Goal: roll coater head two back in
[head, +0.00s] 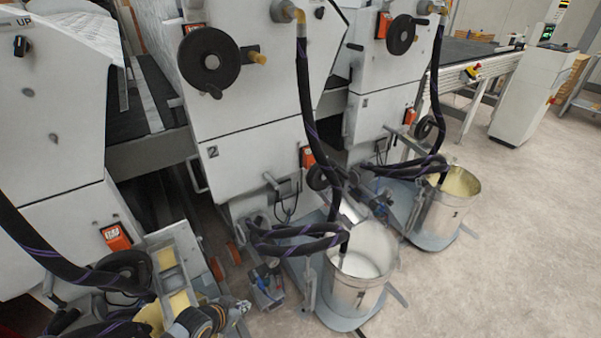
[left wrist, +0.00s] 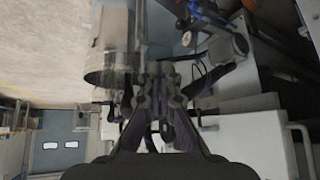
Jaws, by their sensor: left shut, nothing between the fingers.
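Coater head two (head: 250,120) is a tall white cabinet with a "2" plate, a black handwheel (head: 210,62) and a dark hose down its right side. In the left wrist view the gripper's dark fingers (left wrist: 160,92) are together, with a metal bucket (left wrist: 108,45) at upper left. I cannot tell whether they touch anything. My right gripper is not in view.
Another white unit (head: 60,120) stands at left, and a third (head: 385,80) with its bucket (head: 448,210) at right. A blue-fitted pump (head: 266,287) and looped hoses crowd the floor between gripper and bucket. Concrete floor (head: 510,250) is open at right.

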